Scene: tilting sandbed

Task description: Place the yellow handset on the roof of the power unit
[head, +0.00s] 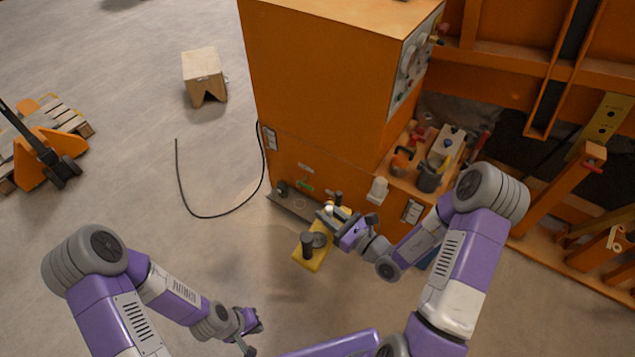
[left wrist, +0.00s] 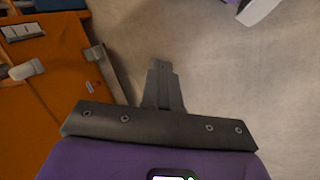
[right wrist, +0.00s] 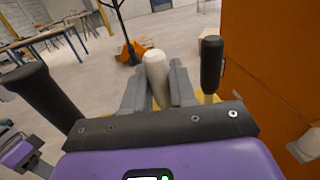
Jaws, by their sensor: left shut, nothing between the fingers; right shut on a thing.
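The yellow handset (head: 311,258) is a yellow block with dark posts and a pale knob. It is in front of the orange power unit (head: 310,90), whose roof (head: 345,10) is at the top edge of the head view. My right gripper (head: 329,214) is shut on the pale knob. The right wrist view shows the knob (right wrist: 157,78) between the fingers, with a dark post (right wrist: 211,63) on each side; a little of the yellow body (right wrist: 207,97) shows behind the fingers. My left gripper (head: 248,335) is shut and empty, low over the floor; its closed fingers show in the left wrist view (left wrist: 162,80).
A shelf on the unit's right side carries several tools and a dark cup (head: 430,177). A black cable (head: 200,216) lies on the floor left of the unit. A wooden stool (head: 204,75) and an orange pallet truck (head: 50,150) stand further left. Floor between them is clear.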

